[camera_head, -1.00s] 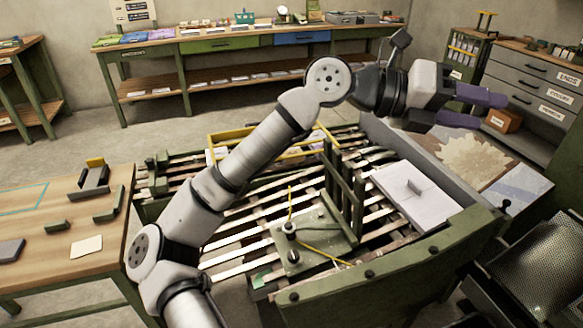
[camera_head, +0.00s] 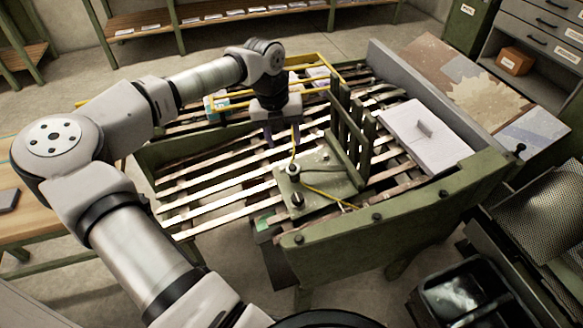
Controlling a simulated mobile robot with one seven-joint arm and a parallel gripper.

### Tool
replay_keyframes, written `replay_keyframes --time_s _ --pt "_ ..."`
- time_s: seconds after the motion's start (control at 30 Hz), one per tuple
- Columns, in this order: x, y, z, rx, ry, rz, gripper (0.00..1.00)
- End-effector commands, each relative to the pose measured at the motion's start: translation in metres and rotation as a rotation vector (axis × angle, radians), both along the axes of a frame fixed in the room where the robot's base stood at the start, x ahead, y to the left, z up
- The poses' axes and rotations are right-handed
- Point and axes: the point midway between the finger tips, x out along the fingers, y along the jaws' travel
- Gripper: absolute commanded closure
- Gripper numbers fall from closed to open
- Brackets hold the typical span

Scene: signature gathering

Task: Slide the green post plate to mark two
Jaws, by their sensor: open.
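A green plate (camera_head: 325,188) lies across the slatted green frame (camera_head: 210,212), right of the middle. It carries round knobs, a yellow cord and an upright slatted green fence (camera_head: 347,128) along its right side. My gripper (camera_head: 282,134) points down over the slats, just up and left of the plate. Its purple fingers are apart with nothing between them. The right finger is close to the knob post in the picture; I cannot tell whether they touch. No mark for "two" is readable. A small bright green patch (camera_head: 262,221) shows near the front slats.
A white block (camera_head: 425,135) with a handle lies right of the fence. A yellow rail frame (camera_head: 325,70) stands behind my gripper. The thick green front beam (camera_head: 390,222) and grey side wall (camera_head: 405,75) bound the frame. The left slats are clear.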

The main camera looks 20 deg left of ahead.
Motion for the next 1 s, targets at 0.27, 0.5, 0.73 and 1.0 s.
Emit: replay_keyframes --time_s 0.27,0.5,0.73,1.0 --pt "0.002 -0.011 -0.050 -0.007 0.002 -0.005 0.52" --pt "0.006 -0.019 -0.097 -0.007 0.000 -0.004 0.52" --pt "0.007 -0.022 -0.123 -0.005 0.000 -0.004 0.52" --pt "0.007 -0.023 -0.128 -0.004 -0.002 -0.004 0.52"
